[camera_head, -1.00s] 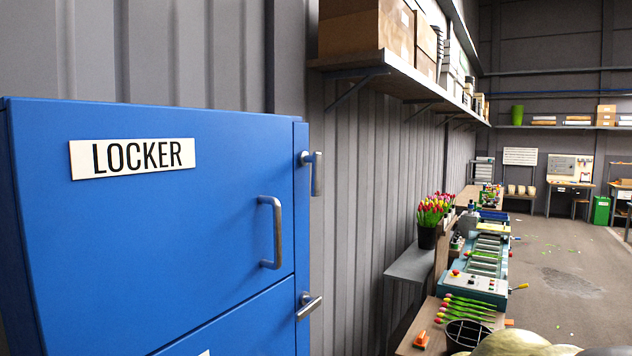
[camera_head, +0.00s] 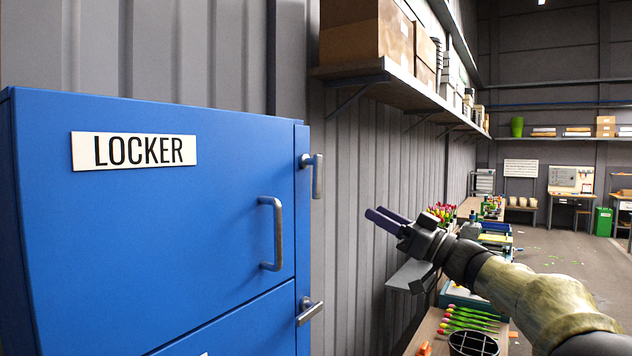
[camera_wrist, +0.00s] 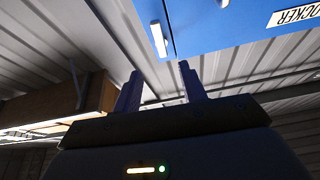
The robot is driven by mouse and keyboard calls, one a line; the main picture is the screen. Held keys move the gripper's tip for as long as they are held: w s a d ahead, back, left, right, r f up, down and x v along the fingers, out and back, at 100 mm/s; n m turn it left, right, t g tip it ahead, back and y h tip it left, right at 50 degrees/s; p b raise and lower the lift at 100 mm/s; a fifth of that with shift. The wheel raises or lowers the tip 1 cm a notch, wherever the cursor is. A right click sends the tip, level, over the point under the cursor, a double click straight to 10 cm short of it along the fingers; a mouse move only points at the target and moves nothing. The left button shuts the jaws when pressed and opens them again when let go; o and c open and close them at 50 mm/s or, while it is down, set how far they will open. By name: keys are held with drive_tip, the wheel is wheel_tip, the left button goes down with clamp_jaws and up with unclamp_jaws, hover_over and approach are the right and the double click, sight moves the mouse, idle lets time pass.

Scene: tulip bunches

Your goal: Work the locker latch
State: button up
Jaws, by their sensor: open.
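The blue locker (camera_head: 150,230) stands at left with a LOCKER sign (camera_head: 134,150) and a vertical pull handle (camera_head: 271,232). At its right edge, the upper latch (camera_head: 316,175) has its lever vertical. The lower latch (camera_head: 310,311) has its lever nearly level, tilted slightly. My gripper (camera_head: 376,215) is open and empty, right of the locker and apart from both latches, with its fingers pointing left. In the wrist view my gripper (camera_wrist: 158,76) faces the locker's blue face (camera_wrist: 215,30) at the top, where a pale lever (camera_wrist: 158,39) shows beyond the fingers.
A grey wall shelf (camera_head: 440,116) with cardboard boxes runs above my arm. A small grey ledge (camera_head: 410,274) is on the wall below my gripper. A workbench with tulip bunches (camera_head: 465,320) and a black container (camera_head: 473,341) lies below my arm. Space between gripper and locker looks clear.

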sight(320, 181)
drive_tip(key=shift+w, duration=0.15)
drive_tip(key=p+x, duration=0.8)
drive_tip(key=x, duration=0.9)
drive_tip(key=shift+w+a+r, duration=0.1)
drive_tip(key=shift+a+r, duration=0.05)
clamp_jaws()
